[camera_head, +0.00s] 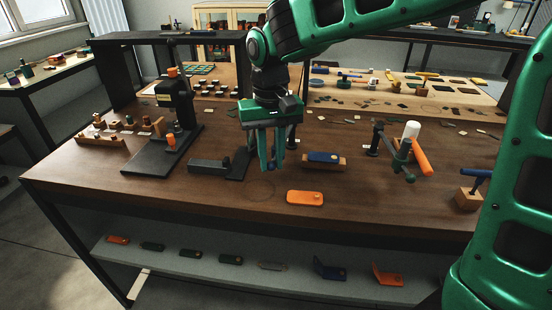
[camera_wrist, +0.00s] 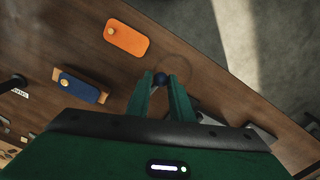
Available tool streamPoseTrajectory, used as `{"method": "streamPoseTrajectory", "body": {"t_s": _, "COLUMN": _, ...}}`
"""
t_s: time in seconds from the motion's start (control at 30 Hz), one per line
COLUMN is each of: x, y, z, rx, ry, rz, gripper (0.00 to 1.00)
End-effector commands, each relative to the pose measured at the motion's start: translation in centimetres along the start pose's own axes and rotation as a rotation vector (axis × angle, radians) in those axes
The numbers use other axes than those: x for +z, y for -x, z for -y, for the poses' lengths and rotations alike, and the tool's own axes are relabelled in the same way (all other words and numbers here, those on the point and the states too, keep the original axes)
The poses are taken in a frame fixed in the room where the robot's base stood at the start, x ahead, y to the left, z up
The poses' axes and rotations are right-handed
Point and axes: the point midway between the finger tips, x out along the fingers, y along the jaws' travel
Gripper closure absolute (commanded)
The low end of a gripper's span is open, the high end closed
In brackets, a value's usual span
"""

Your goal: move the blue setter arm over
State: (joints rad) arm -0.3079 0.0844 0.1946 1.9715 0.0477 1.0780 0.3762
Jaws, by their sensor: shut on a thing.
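My gripper (camera_head: 270,165) hangs fingers down over the middle of the workbench. In the wrist view its two green fingers (camera_wrist: 161,88) close around a small dark blue ball knob (camera_wrist: 160,79) at their tips. I take this knob as part of the blue setter arm; the rest of the arm is hidden by the fingers and palm. A low grey block (camera_head: 207,166) with a dark plate (camera_head: 239,164) lies just left of my gripper, and part of a grey piece shows in the wrist view (camera_wrist: 238,128).
An orange plate (camera_head: 305,198) lies in front, right of my gripper. A blue piece (camera_head: 323,157) rests on a wooden block close to its right. A black press (camera_head: 178,105) stands left; a stand with an orange handle (camera_head: 421,158) stands right. The front bench strip (camera_head: 150,195) is clear.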

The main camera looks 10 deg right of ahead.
Motion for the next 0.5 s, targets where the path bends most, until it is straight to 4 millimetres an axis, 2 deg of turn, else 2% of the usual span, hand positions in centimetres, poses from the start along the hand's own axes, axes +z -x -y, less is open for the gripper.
{"method": "streamPoseTrajectory", "body": {"t_s": 0.2, "x": -0.7, "y": 0.1, "z": 1.0, "rx": -0.002, "ry": -0.001, "rz": -0.005, "gripper": 0.92}}
{"method": "streamPoseTrajectory", "body": {"t_s": 0.5, "x": -0.9, "y": 0.1, "z": 1.4, "rx": -0.006, "ry": 0.005, "rz": -0.01, "gripper": 0.89}}
